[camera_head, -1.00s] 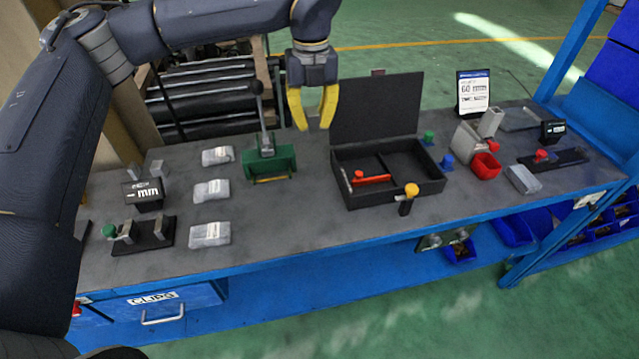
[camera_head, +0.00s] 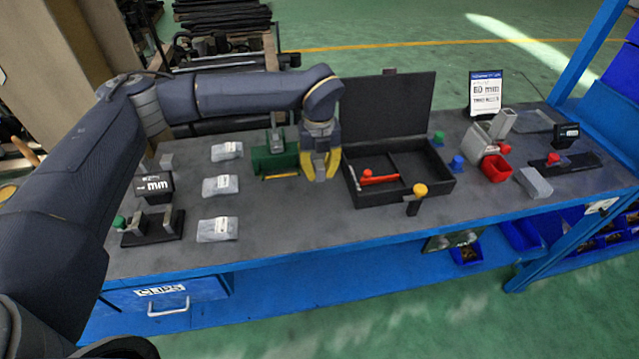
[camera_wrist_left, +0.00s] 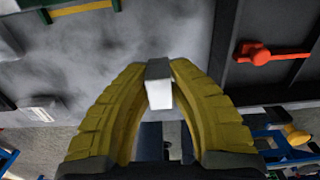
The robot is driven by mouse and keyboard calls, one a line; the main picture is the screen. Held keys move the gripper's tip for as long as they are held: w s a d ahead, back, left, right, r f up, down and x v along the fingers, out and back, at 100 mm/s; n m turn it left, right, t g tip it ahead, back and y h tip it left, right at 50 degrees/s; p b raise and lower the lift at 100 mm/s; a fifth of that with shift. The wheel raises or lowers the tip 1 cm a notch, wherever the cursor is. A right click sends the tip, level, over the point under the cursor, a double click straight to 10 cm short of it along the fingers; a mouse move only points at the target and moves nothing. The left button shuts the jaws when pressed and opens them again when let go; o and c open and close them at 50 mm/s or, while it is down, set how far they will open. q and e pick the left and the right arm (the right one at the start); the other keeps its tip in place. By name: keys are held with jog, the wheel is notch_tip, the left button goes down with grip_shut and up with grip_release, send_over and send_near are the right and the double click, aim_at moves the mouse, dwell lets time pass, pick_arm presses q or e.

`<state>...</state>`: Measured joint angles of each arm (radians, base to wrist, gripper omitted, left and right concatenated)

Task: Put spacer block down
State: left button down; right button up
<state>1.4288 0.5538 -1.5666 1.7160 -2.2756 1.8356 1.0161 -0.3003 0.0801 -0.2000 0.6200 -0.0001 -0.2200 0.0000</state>
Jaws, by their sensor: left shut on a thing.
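My left gripper (camera_head: 320,177) is low over the bench, between a green fixture and an open black case. In the left wrist view its yellow fingers (camera_wrist_left: 160,75) are shut on a small grey-white spacer block (camera_wrist_left: 159,88), held between the fingertips. In the head view the block is mostly hidden by the fingers, and I cannot tell whether it touches the bench. The grey bench top (camera_head: 290,222) is bare beneath and in front of the gripper. My right gripper is not in view.
The green fixture (camera_head: 272,163) stands just left of the gripper. The black case (camera_head: 405,203), holding a red-handled tool (camera_head: 380,179), is close on the right with its lid raised. Labelled grey packets (camera_head: 219,186) lie further left.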

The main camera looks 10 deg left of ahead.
aim_at(320, 191)
pick_arm(q)
jog(key=shift+f, duration=2.65)
jog(key=shift+f, duration=0.25)
jog(key=c, duration=1.3)
grip_release()
jog(key=shift+r, duration=0.1)
notch_tip(320, 191, up, 11)
jog(key=shift+r, duration=0.1)
jog(key=o, duration=0.5)
jog(key=shift+r, duration=0.6)
jog(key=shift+c, duration=0.2)
